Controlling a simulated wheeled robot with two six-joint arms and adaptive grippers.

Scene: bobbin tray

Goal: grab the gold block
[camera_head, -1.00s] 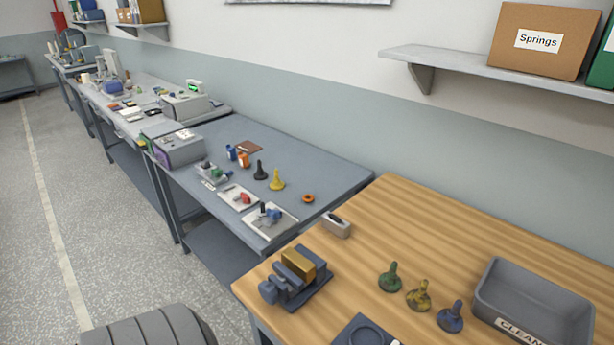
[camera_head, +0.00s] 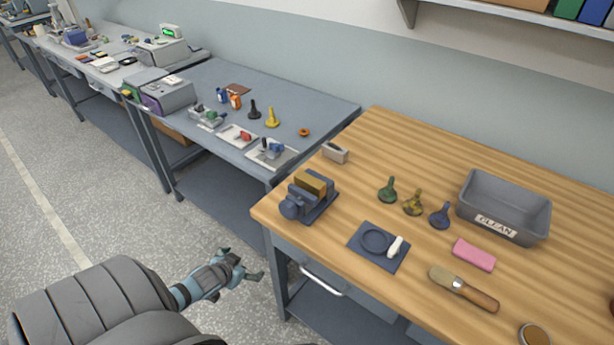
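The gold block (camera_head: 312,183) sits between the jaws of a dark blue-grey vise (camera_head: 295,205) at the left corner of the wooden bench. Its top and one side show; its lower part is hidden by the jaws. My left gripper (camera_head: 256,269) is below and to the left of the vise, off the bench's left edge. Its fingers are spread apart with nothing between them. My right gripper is not in view.
The wooden bench (camera_head: 410,155) holds several bobbin-like pieces, a grey CLEAN tray (camera_head: 471,222), a dark mat (camera_head: 358,258), a pink block (camera_head: 473,254) and a brush (camera_head: 462,288). A small grey holder (camera_head: 335,153) stands behind the vise. A drawer handle (camera_head: 321,280) juts from the bench front.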

